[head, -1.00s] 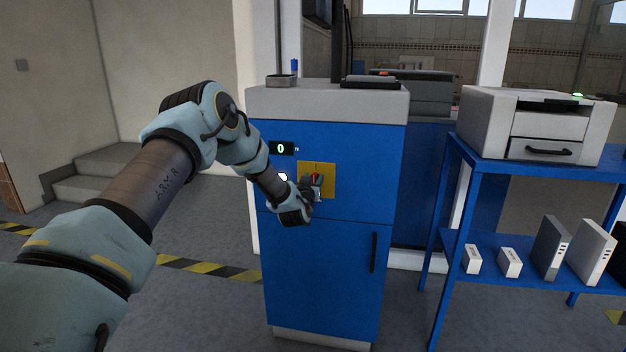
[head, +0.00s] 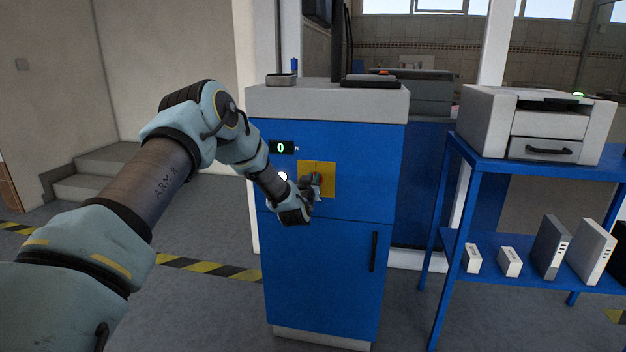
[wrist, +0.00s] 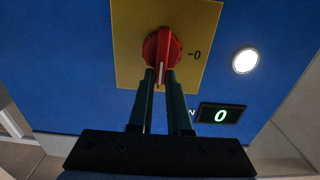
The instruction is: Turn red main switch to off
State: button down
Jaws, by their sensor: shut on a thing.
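The red main switch is a round red knob (wrist: 162,48) with a white pointer line, on a yellow plate (head: 327,190) on the front of the blue cabinet. In the wrist view, the pointer line runs downward between my fingers, and a "-0" mark stands to the right of the knob, off the pointer's line. In the head view, a small mark shows at the plate's top, and my gripper (head: 314,184) hides most of the knob. My gripper (wrist: 160,78) is shut on the knob's grip, one dark finger on each side.
The blue cabinet (head: 320,270) has a green-lit display (head: 281,148) reading 0 and a round white light (wrist: 245,61) beside the plate. A dark door handle (head: 374,252) is lower right. A blue shelf (head: 465,165) with a printer (head: 540,125) stands to the right.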

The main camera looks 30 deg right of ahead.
jog(key=shift+f, duration=0.1)
jog(key=shift+w+a+f+n+b, duration=0.3)
jog(key=shift+f+n+b, duration=0.1)
jog(key=shift+n+b, duration=2.85)
jog(key=shift+w+a+f+n+b, duration=0.25)
jog(key=shift+a+f+n+b, duration=0.15)
jog(key=shift+n+b, duration=2.85)
jog(key=shift+w+a+f+n+b, duration=0.35)
jog(key=shift+n+b, duration=2.05)
jog(key=shift+b, duration=1.7)
jog(key=shift+d, duration=0.1)
jog(key=c, duration=0.9)
grip_release()
jog(key=shift+o, duration=0.2)
jog(key=shift+s, duration=0.1)
